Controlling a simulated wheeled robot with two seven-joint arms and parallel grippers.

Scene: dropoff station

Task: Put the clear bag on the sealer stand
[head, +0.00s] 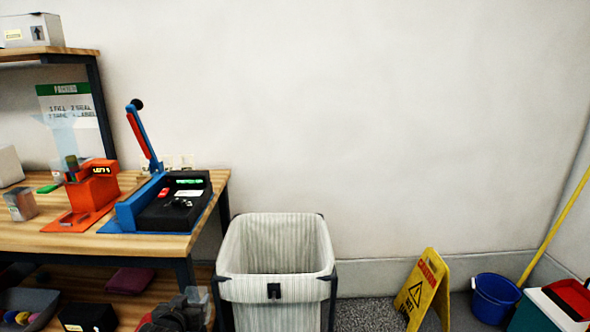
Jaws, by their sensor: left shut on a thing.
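My left gripper (190,303) shows at the bottom, in front of the lower shelf and left of the lined bin. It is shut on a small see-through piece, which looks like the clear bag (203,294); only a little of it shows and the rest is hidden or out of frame. The sealer (173,203) stands on the bench top, above and beyond the gripper. It has a blue base, a black body with a green display, and a raised blue lever with a red grip. The bag is apart from it. My right gripper is not in view.
An orange device (94,186) with a pale clear funnel-like top stands left of the sealer. A white lined bin (277,291) stands right of the bench (150,243). A yellow caution sign (422,290) and blue bucket (494,298) stand on the right floor.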

